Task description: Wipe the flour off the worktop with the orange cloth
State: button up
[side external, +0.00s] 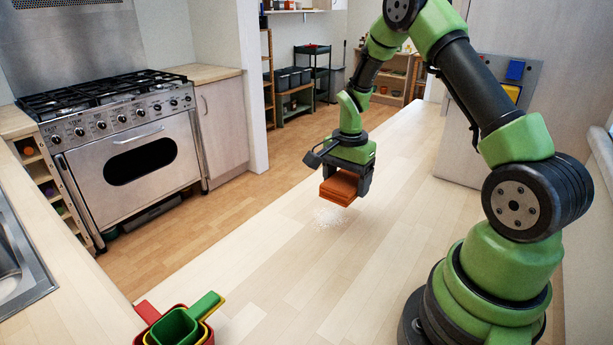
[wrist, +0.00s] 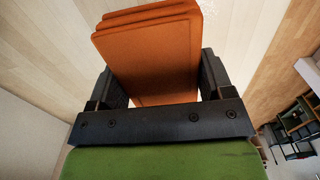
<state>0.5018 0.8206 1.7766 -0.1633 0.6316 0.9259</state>
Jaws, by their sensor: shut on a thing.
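The orange cloth (side external: 339,188) is a folded, layered block held in my gripper (side external: 346,181). It also shows in the wrist view (wrist: 150,55), between the two dark fingers of my gripper (wrist: 158,85). My gripper is shut on it. In the side view the cloth hangs just above the worktop (side external: 290,270); whether its lower edge touches the surface I cannot tell. The flour (side external: 329,216) is a small white scattered patch on the worktop, just below and in front of the cloth. A little of the pale speckling shows at the top of the wrist view.
Nested red, yellow and green measuring cups (side external: 180,325) stand at the worktop's near left end. A range cooker (side external: 125,140) and a sink (side external: 15,255) are on the left. The worktop around the flour is clear. Shelves (side external: 295,90) stand at the back.

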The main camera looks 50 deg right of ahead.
aim_at(349, 187)
jog(key=shift+s+d+f, duration=0.1)
jog(key=shift+s+d, duration=0.1)
jog(key=shift+s, duration=0.3)
jog(key=shift+s+d, duration=0.15)
jog(key=shift+s, duration=0.3)
jog(key=shift+s+f, duration=0.1)
jog(key=shift+f, duration=0.15)
notch_tip(349, 187, down, 7)
jog(key=shift+f, duration=0.15)
jog(key=shift+w+f, duration=0.15)
jog(key=shift+w, duration=0.65)
jog(key=shift+c, duration=0.4)
jog(key=shift+w, duration=4.3)
jog(key=shift+s, duration=4.85)
jog(key=shift+s+a, duration=0.15)
jog(key=shift+s, duration=0.1)
jog(key=shift+a, duration=1.55)
jog(key=shift+w+d, duration=0.1)
jog(key=shift+w, duration=4.85)
jog(key=shift+s, duration=4.9)
jog(key=shift+r, duration=4.1)
